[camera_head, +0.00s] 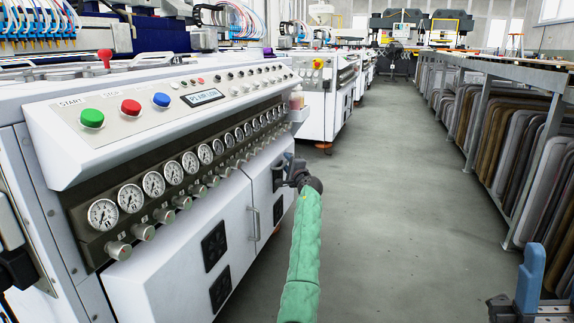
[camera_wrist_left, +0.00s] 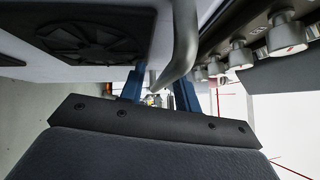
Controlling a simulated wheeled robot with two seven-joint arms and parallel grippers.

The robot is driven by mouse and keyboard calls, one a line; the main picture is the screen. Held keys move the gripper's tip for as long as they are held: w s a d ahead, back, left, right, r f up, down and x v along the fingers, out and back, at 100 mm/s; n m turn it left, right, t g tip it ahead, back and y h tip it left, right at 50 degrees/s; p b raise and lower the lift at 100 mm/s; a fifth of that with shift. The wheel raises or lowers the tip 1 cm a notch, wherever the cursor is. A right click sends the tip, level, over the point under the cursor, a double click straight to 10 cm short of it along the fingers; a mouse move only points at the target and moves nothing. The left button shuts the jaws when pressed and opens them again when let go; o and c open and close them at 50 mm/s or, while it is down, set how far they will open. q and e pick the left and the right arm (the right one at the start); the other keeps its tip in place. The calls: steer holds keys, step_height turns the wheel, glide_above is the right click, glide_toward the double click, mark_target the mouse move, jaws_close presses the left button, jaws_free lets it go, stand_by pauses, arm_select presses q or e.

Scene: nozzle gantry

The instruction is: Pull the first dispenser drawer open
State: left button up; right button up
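I cannot tell which panel is the first dispenser drawer. The panels look shut. My left gripper (camera_head: 281,167), at the end of the green-sleeved arm, is near the far end of the machine front. In the left wrist view its blue fingers (camera_wrist_left: 160,90) stand apart, with a curved grey bar handle (camera_wrist_left: 185,45) close to them. I cannot tell whether they touch. My right gripper (camera_head: 528,285) is partly visible at the lower right.
Gauges (camera_head: 153,184) and knobs (camera_head: 144,231) line the machine above the panels. Black vents (camera_head: 213,245) are set in the front. A rack of upright boards (camera_head: 500,125) lines the right. The grey aisle floor (camera_head: 400,200) between is clear.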

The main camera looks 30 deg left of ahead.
arm_select(q)
steer(key=c, duration=0.5)
jaws_close()
